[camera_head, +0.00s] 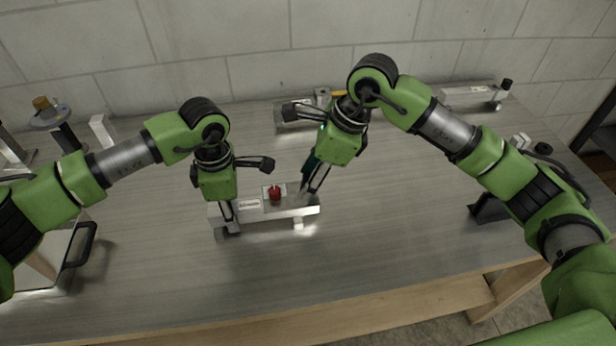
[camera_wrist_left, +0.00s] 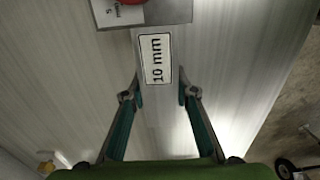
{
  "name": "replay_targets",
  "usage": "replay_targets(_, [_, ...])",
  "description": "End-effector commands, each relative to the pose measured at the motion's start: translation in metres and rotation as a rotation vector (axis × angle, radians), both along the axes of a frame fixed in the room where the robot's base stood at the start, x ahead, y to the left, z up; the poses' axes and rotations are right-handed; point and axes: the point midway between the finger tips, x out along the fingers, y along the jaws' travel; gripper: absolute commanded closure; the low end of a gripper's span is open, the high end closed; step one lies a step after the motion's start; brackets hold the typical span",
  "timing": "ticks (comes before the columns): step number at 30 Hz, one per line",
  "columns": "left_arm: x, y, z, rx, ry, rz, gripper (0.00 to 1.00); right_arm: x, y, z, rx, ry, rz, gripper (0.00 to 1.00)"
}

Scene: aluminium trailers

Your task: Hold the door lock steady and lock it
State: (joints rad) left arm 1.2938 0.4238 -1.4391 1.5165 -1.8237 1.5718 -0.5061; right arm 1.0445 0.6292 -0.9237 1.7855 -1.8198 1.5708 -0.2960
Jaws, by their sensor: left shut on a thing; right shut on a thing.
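The door lock (camera_head: 298,211) is a silver metal block lying on the grey bench, with a red knob (camera_head: 275,195) on top and a white label on its face. My left gripper (camera_head: 229,213) points down and is shut on the block's left end. In the left wrist view, its fingers (camera_wrist_left: 158,96) lie on either side of the narrow metal part of the lock (camera_wrist_left: 156,110), just below a "10 mm" label. My right gripper (camera_head: 312,188) is tilted and shut at the block's right end; the exact contact is partly hidden by its fingers.
Other metal fixtures stand behind: one at the back middle (camera_head: 292,118), partly behind my right arm, and one at the back right (camera_head: 465,97). A metal box with a black handle (camera_head: 82,243) is at the left. The bench front is clear. A block wall closes the back.

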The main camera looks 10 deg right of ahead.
Motion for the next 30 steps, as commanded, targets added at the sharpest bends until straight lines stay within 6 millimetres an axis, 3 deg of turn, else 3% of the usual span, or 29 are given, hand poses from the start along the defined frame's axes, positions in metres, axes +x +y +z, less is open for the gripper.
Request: replay_targets(30, [-0.0006,-0.0004,0.0003,-0.001,0.001,-0.002,1.0,-0.0035,0.0042,0.0001,-0.001,-0.002,-0.955,0.72])
